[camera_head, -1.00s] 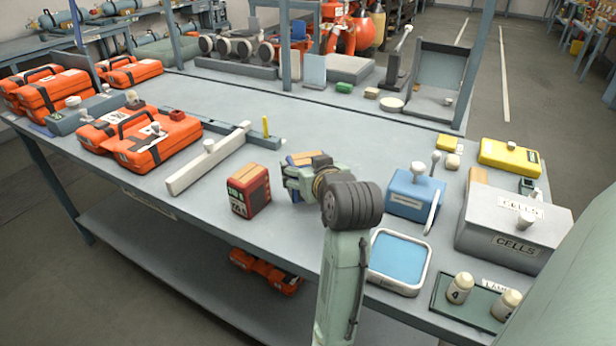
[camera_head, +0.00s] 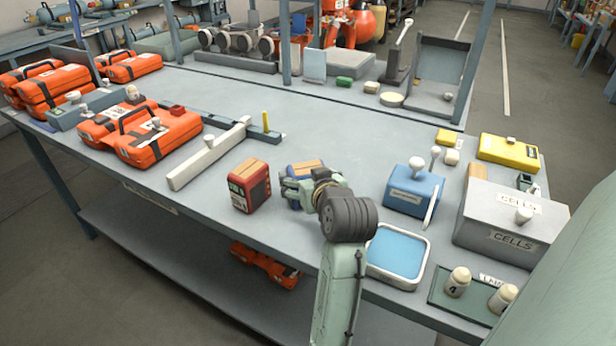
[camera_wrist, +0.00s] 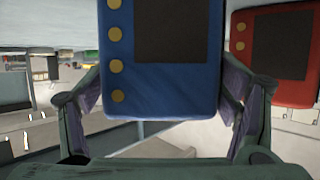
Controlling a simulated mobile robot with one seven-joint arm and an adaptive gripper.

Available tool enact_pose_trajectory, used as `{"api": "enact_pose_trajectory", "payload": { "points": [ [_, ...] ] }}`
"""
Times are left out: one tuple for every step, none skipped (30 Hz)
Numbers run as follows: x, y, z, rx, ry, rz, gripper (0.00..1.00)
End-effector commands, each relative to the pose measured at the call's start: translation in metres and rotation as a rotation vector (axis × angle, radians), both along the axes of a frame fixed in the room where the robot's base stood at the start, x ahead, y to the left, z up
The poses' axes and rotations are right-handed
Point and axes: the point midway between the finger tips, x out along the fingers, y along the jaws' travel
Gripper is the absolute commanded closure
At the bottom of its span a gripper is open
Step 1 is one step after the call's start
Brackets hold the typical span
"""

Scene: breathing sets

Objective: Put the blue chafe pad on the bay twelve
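My gripper (camera_head: 298,190) is low over the bench, with its fingers on either side of a blue block with a tan top (camera_head: 308,166). In the wrist view this blue block (camera_wrist: 120,40) has yellow dots and a dark panel and fills the space between the fingers (camera_wrist: 161,100). Whether both fingers press on it cannot be told. A similar red block (camera_head: 249,187) stands just left of it. A shallow pale tray with a flat blue inside (camera_head: 398,253) lies right of my wrist. I read no "chafe pad" or "twelve" label, so which thing is which is unclear.
A long pale bar (camera_head: 208,155) and orange cases (camera_head: 155,140) are to the left. A blue box with a white knob (camera_head: 413,190), a grey "CELLS" box (camera_head: 510,225) and a yellow case (camera_head: 508,152) stand right. The bench behind the gripper is mostly clear.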

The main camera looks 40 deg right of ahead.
Motion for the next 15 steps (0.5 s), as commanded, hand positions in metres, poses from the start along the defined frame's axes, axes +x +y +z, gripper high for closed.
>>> {"api": "enact_pose_trajectory", "payload": {
  "points": [
    [-0.0001,-0.0001,0.0001,0.0,0.0,0.0,0.12],
    [-0.0001,-0.0001,0.0001,0.0,0.0,0.0,0.1],
    [-0.0001,-0.0002,0.0001,0.0,0.0,0.0,0.09],
    [-0.0001,-0.0002,0.0001,0.0,0.0,0.0,0.09],
    [-0.0001,-0.0001,0.0001,0.0,0.0,0.0,0.09],
    [-0.0001,-0.0002,0.0002,0.0,0.0,0.0,0.09],
    [-0.0001,-0.0001,0.0002,0.0,0.0,0.0,0.09],
    [-0.0001,-0.0001,0.0002,0.0,0.0,0.0,0.09],
    [-0.0001,-0.0002,0.0002,0.0,0.0,0.0,0.09],
    [-0.0002,-0.0001,0.0003,0.0,0.0,0.0,0.09],
    [-0.0002,-0.0002,0.0006,0.0,0.0,0.0,0.09],
    [-0.0001,-0.0002,0.002,0.0,0.0,-0.001,0.09],
    [-0.0003,-0.0003,0.0038,-0.001,-0.001,-0.001,0.09],
    [-0.0005,-0.0005,0.0065,-0.001,-0.001,-0.001,0.09],
    [-0.0041,0.0008,0.0048,-0.001,-0.002,-0.002,0.09]
  ]
}}
